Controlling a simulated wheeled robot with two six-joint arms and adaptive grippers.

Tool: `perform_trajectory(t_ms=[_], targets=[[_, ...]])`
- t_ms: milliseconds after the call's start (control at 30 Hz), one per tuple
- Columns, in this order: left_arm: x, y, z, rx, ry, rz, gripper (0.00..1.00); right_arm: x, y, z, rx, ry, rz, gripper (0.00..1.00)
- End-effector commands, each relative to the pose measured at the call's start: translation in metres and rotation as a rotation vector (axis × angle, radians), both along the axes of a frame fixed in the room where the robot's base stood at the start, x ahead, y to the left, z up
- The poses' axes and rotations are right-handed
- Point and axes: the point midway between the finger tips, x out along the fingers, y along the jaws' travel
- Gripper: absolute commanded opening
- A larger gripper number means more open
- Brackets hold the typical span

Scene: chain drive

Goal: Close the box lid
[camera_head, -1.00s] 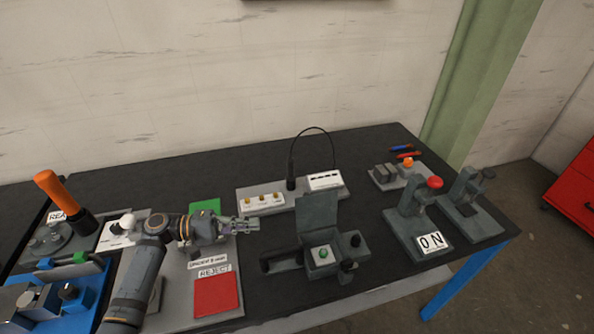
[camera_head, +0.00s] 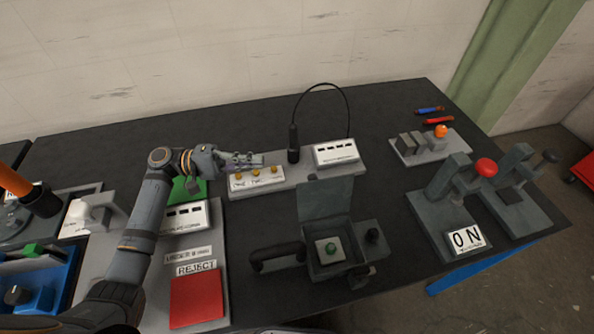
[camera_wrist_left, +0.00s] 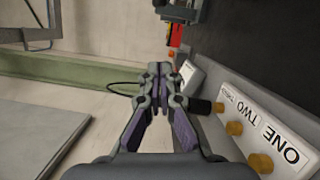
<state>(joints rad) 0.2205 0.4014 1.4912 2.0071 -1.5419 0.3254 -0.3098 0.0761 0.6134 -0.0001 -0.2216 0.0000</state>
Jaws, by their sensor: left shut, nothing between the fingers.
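The dark grey box (camera_head: 322,262) stands on the table right of the middle in the head view. Its lid (camera_head: 325,198) is open and stands upright at the back edge. My right gripper is not in view.
A dark handle (camera_head: 277,258) sticks out left of the box. The button panel (camera_head: 257,178) and a dark post with a cable (camera_head: 293,145) stand behind it. Grey presses (camera_head: 450,195) stand at right. A red REJECT pad (camera_head: 197,298) lies at left.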

Motion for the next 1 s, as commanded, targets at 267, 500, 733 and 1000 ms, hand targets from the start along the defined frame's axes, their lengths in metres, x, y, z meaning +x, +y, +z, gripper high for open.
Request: perform_trajectory(t_ms=[267, 500, 733, 1000], targets=[[0.002, -0.033, 0.007, -0.006, 0.0, -0.001, 0.0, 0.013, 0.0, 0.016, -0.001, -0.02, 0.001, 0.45], [0.005, -0.086, 0.01, -0.006, 0.001, 0.0, 0.0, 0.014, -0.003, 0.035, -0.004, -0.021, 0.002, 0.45], [-0.018, -0.107, 0.014, 0.0, 0.003, 0.0, 0.0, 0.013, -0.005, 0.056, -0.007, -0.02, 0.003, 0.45], [-0.032, -0.111, 0.013, 0.0, 0.0, 0.001, 0.0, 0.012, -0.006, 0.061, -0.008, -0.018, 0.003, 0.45]])
